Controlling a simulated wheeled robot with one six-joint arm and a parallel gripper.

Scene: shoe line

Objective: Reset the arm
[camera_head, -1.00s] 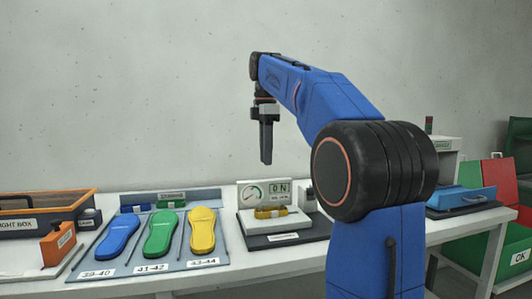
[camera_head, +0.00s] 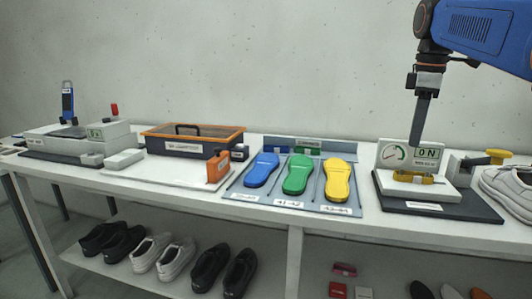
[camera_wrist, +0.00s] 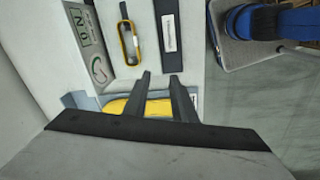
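My gripper (camera_head: 417,143) hangs from my blue arm at the right of the head view, fingers pointing down. It is in front of the gauge unit (camera_head: 392,155), which has a dial and a "0 N" display. In the wrist view the two dark fingers (camera_wrist: 160,76) are apart with nothing between them. A yellow piece (camera_head: 414,177) lies on the gauge unit's base, below the fingertips in the head view. It also shows as a yellow-rimmed loop in the wrist view (camera_wrist: 130,42). The fingers partly hide the yellow insole (camera_wrist: 124,105) there.
Blue (camera_head: 261,169), green (camera_head: 297,174) and yellow insoles lie on a tray (camera_head: 256,201) left of the gauge unit. An orange-rimmed box (camera_head: 190,148) and a grey machine (camera_head: 75,141) stand further left. A grey shoe (camera_head: 510,190) is at the right edge.

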